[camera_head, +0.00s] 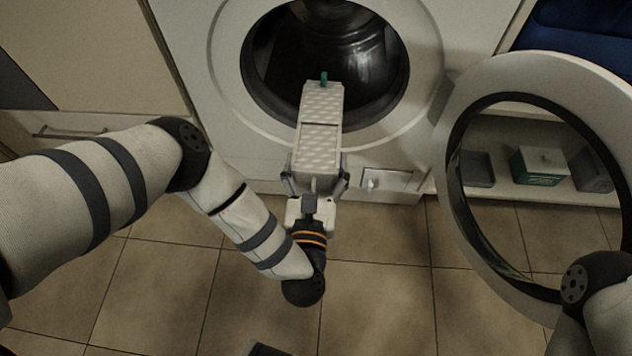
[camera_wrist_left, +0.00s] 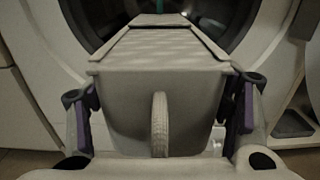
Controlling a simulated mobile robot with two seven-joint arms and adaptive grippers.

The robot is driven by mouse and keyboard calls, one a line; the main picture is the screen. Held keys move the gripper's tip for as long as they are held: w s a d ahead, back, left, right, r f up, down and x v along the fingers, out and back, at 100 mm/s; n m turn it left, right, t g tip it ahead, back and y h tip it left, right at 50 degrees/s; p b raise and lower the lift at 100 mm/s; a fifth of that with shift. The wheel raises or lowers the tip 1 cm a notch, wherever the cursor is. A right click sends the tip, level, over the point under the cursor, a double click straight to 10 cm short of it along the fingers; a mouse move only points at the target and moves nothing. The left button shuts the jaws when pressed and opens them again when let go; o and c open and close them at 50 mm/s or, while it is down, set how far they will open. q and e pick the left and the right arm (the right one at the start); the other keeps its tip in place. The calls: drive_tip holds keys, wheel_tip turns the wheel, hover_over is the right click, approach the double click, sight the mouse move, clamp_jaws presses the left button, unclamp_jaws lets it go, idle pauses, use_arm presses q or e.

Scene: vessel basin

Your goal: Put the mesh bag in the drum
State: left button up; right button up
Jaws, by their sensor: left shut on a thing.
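The mesh bag (camera_head: 321,128) is a pale, dotted, box-like bag with a green tab at its far end. My left gripper (camera_head: 316,179) is shut on the near end of the bag, and the fingers show on both sides of it in the left wrist view (camera_wrist_left: 160,110). The bag points at the drum (camera_head: 350,65), a dark metal cavity in the white washing machine. In the head view its far end overlaps the lower part of the opening; whether it is inside I cannot tell. My right gripper is not in view; only part of that arm shows at lower right.
The round washer door (camera_head: 447,170) stands open on the right, near my right arm. Behind its ring, a low shelf holds a green and white box (camera_head: 538,166). A cabinet (camera_head: 95,60) stands on the left. The tiled floor (camera_head: 385,290) in front is mostly clear.

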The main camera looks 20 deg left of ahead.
use_arm(q)
drive_tip(key=b+x, duration=1.7)
drive_tip(key=x, duration=1.4)
drive_tip(key=shift+w, duration=0.15)
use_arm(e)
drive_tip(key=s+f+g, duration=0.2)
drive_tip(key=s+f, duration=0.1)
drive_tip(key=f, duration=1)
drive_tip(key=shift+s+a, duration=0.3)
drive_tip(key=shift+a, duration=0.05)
use_arm(q)
drive_tip(key=shift+f, duration=0.1)
drive_tip(key=o, duration=1.5)
drive_tip(key=shift+c, duration=0.2)
drive_tip(key=shift+f, duration=0.1)
drive_tip(key=v, duration=1.2)
drive_tip(key=shift+a, duration=0.1)
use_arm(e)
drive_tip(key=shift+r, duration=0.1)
